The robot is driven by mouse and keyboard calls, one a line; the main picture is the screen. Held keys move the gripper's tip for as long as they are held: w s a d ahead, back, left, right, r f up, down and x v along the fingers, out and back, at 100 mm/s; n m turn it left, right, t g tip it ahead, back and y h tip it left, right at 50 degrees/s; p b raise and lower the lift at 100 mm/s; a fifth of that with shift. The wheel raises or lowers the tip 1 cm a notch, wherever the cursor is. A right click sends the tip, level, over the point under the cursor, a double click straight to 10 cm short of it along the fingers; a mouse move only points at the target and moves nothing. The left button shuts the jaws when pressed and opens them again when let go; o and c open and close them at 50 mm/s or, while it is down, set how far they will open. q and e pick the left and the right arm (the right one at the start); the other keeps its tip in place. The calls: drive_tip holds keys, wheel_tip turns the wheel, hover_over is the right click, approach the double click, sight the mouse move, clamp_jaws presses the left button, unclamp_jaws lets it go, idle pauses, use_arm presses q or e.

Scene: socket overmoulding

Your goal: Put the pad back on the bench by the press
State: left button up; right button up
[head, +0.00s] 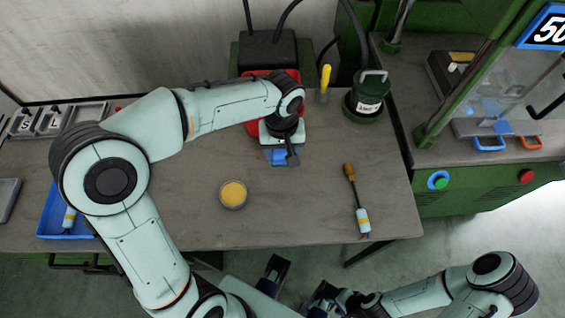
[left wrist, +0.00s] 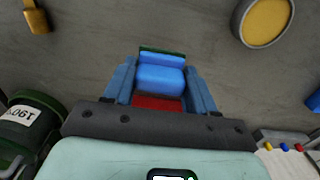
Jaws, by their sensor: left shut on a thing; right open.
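My left gripper (head: 279,158) is shut on a blue pad (left wrist: 160,78), which shows between its fingers in the left wrist view. The pad has a dark green far edge, and a red patch shows nearer the palm. In the head view the blue pad (head: 277,156) is partly hidden by the gripper, over the back middle of the bench (head: 300,205). I cannot tell whether it touches the bench. The green press (head: 465,165) stands at the right. My right gripper (head: 320,296) is open, low in front of the bench, partly cut off by the frame.
A green canister (head: 366,97), a yellow-handled tool (head: 324,84) and a red item (head: 253,120) are at the back. A blue tray (head: 52,215) is at left. The front middle is largely clear.

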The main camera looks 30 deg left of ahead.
use_arm(q)
drive_tip(key=shift+f+b, duration=0.4)
drive_tip(key=shift+f, duration=2.5)
drive_tip(key=shift+f, duration=0.1)
drive_tip(key=o, duration=1)
drive_tip(key=shift+o, duration=0.2)
wheel_tip(320, 180, up, 12)
drive_tip(key=shift+r+p, duration=0.15)
drive_tip(key=shift+p, duration=0.9)
